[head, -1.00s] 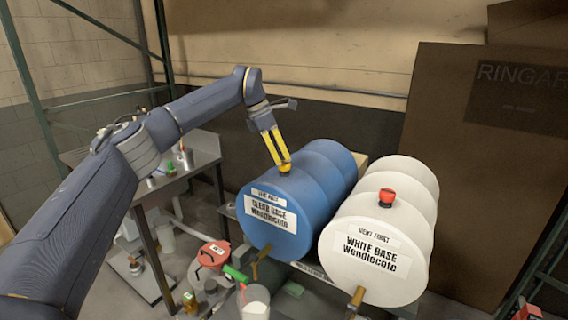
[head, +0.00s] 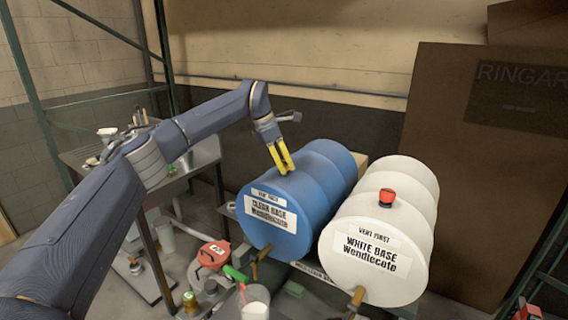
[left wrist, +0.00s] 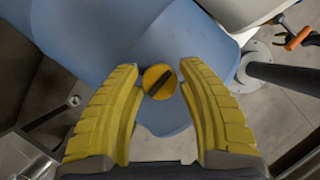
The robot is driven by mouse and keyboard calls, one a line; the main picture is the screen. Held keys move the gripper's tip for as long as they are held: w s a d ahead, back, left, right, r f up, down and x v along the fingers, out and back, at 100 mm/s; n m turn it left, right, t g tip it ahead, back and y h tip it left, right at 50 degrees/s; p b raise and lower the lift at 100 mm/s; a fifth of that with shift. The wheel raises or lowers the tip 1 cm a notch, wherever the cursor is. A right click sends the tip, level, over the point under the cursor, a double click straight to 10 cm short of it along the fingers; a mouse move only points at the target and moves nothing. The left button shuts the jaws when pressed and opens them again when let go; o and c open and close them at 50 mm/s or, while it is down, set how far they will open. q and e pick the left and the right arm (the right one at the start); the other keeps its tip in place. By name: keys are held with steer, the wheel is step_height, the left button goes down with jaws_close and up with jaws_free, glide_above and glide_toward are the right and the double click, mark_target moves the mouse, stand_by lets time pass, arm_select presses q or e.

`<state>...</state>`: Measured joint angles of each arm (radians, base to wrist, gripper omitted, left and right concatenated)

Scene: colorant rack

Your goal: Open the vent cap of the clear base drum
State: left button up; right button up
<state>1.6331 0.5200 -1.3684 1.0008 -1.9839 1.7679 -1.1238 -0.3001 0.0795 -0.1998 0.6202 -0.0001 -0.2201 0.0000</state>
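The clear base drum (head: 322,172) is blue, lies on its side and bears a "CLEAR BASE Wendlecote" label. Its round yellow vent cap (left wrist: 159,81), with a dark diagonal bar, shows in the left wrist view. My left gripper (head: 285,171) has yellow fingers over the drum's top near its labelled end. In the left wrist view its fingers (left wrist: 159,72) are spread on either side of the cap, with gaps to it. In the head view I cannot pick the cap out from the fingers. My right gripper is not in view.
The white base drum (head: 410,185) with a red cap (head: 387,197) lies to the right. Brass taps (head: 356,297) stick out at the drums' front ends. A red-lidded can (head: 213,254) and a white container (head: 255,303) stand below in front. A metal bench (head: 185,172) is at left.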

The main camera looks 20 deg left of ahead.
arm_select(q)
jaws_close()
stand_by(0.3)
steer(key=n+t+y, duration=0.1)
steer(key=n, duration=0.5)
steer(key=n+t+y, duration=0.1)
steer(key=n, duration=0.1)
steer(key=shift+n+y, duration=0.3)
steer(key=n+y, duration=0.1)
steer(key=n, duration=0.3)
steer(key=shift+d+n+y, duration=0.1)
steer(key=shift+n+y, duration=0.2)
steer(key=shift+y, duration=0.1)
steer(key=shift+n+y, duration=0.9)
steer(key=shift+n, duration=1.4)
